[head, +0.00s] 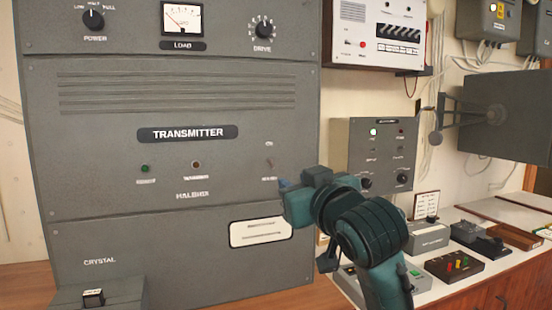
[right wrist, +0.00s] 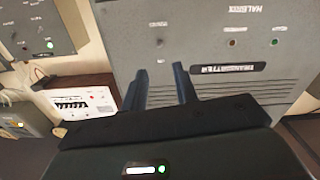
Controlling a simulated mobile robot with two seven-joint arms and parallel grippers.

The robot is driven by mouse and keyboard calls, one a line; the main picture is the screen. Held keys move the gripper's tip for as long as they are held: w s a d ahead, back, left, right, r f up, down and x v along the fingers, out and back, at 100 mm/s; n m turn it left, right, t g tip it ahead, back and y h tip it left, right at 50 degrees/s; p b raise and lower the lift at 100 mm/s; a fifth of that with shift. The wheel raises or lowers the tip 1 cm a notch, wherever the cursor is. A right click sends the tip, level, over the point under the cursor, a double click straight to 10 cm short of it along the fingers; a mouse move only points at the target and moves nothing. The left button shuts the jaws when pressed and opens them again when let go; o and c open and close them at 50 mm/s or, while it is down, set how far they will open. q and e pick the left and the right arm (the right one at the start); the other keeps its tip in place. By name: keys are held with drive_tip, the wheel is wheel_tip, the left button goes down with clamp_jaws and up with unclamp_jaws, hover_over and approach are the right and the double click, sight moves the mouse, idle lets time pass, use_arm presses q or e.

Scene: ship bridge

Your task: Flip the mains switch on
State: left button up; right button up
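The grey transmitter panel (head: 110,130) stands upright in front of me. Its small mains switch (head: 269,163) is at the right of the lamp row, between two small labels. The lever is too small to tell which way it points. My right gripper (head: 287,188) is just right of and below the switch in the head view. In the right wrist view, which is turned upside down, the two fingers (right wrist: 160,85) are apart with nothing between them. The switch (right wrist: 160,43) shows beyond their tips, apart from them. My left gripper is not in view.
A green lamp (head: 145,168) and a dark lamp (head: 196,165) sit left of the switch. A smaller grey control box (head: 345,155) is on the wall behind my right arm. A bench (head: 470,290) with several small devices lies at right.

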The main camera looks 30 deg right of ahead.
sight(273, 168)
drive_tip(key=p+x, duration=0.6)
drive_tip(key=x, duration=0.4)
drive_tip(key=shift+w+d, duration=0.15)
drive_tip(key=shift+d, duration=0.05)
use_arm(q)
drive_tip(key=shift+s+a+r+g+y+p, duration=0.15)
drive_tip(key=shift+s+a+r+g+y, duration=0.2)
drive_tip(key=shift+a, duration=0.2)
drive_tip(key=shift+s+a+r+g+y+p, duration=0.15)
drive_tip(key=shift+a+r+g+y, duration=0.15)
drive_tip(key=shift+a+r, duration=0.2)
use_arm(e)
drive_tip(key=shift+w+d, duration=0.1)
drive_tip(key=shift+w, duration=0.6)
drive_tip(key=shift+c, duration=0.2)
clamp_jaws()
